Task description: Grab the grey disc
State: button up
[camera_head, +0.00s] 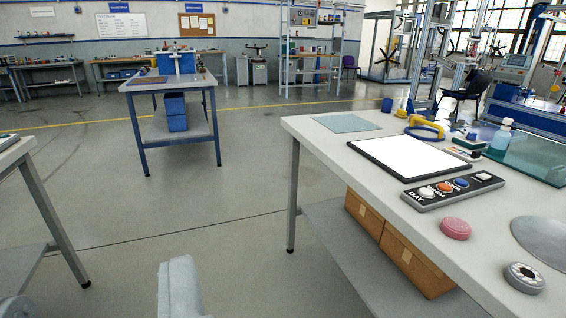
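A small grey disc (524,277) lies flat near the front right of the white-topped table (330,140). It has a grey rim, a pale ring on top and a dark centre. A pale grey blunt part, apparently a finger of my gripper (179,288), shows at the bottom edge, left of the table and well apart from the disc. The rest of the gripper is not clearly visible, so its opening cannot be told. Nothing is seen held.
A pink disc (456,228), a large flat grey round plate (545,238) and a dark tray of coloured discs (452,193) are near the grey disc. A white panel (408,155), yellow handle-like object (425,126) and bottle (502,134) stand farther back. Open floor lies left.

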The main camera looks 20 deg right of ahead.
aim_at(525, 278)
jog(key=i+z, duration=0.2)
jog(key=z, duration=0.2)
jog(key=i+z, duration=0.2)
jog(key=z, duration=0.2)
jog(key=i+z, duration=0.2)
jog(key=z, duration=0.2)
jog(key=i+j+z, duration=0.1)
jog(key=z, duration=1)
jog(key=l+u, duration=0.2)
